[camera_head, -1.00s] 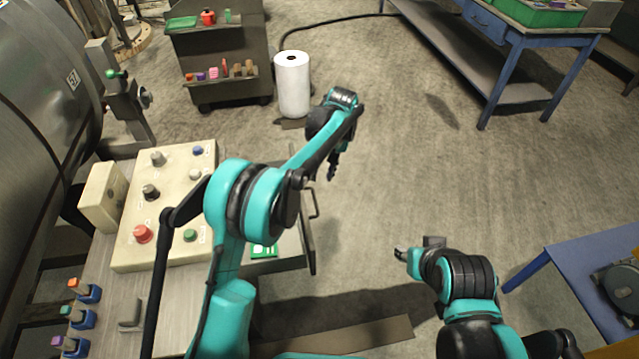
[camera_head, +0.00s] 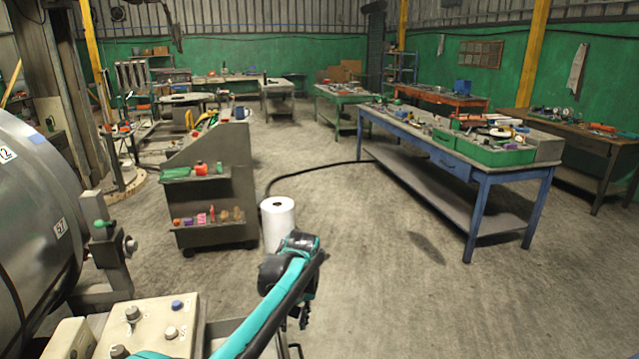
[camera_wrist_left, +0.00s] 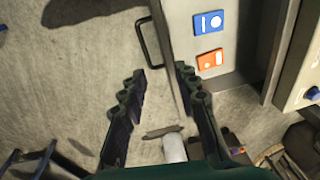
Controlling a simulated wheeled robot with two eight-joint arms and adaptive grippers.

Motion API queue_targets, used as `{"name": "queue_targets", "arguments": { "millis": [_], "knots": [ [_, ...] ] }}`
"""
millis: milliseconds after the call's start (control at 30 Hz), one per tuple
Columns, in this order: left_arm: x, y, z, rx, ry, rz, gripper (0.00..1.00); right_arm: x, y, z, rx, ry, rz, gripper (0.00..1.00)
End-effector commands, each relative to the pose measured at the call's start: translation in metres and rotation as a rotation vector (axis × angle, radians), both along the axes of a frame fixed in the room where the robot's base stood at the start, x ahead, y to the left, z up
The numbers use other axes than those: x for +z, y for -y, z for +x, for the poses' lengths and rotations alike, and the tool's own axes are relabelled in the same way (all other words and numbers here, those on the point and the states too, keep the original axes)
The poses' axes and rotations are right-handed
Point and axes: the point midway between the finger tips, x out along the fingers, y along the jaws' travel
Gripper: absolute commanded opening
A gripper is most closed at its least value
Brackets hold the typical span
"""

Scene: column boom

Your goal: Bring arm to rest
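My left arm, teal and black, reaches up from the bottom of the head view. Its gripper (camera_head: 303,312) hangs fingers down over the floor, beyond the cream control panel, small and dark there. In the left wrist view, my left gripper (camera_wrist_left: 160,72) has its two dark fingers spread apart with nothing between them. My right arm and gripper are out of both current views.
A cream control panel (camera_head: 150,322) and a big metal drum (camera_head: 38,215) stand at left. A white roll (camera_head: 278,222) stands beside a grey cart (camera_head: 212,225). A blue workbench (camera_head: 478,178) is at right. The centre floor is clear.

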Motion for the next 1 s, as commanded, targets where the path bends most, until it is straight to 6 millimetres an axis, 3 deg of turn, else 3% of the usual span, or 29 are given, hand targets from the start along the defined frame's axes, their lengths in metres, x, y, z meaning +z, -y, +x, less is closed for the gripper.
{"name": "queue_targets", "arguments": {
  "millis": [33, 200, 400, 700, 833, 1000],
  "knots": [
    [0.014, -0.012, -0.016, -0.012, 0.027, -0.012, 0.31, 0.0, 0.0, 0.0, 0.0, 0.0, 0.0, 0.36],
    [0.045, -0.042, -0.066, -0.065, 0.128, -0.047, 0.31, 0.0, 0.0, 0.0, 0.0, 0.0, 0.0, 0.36],
    [0.06, -0.071, -0.131, -0.124, 0.255, -0.069, 0.31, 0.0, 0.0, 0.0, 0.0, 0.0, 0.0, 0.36],
    [0.039, -0.101, -0.223, -0.198, 0.444, -0.061, 0.31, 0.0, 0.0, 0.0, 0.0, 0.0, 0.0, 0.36],
    [0.024, -0.107, -0.246, -0.218, 0.501, -0.05, 0.31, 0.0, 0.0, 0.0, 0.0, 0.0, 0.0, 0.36],
    [0.014, -0.11, -0.259, -0.23, 0.536, -0.041, 0.31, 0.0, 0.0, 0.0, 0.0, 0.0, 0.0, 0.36]
  ]
}}
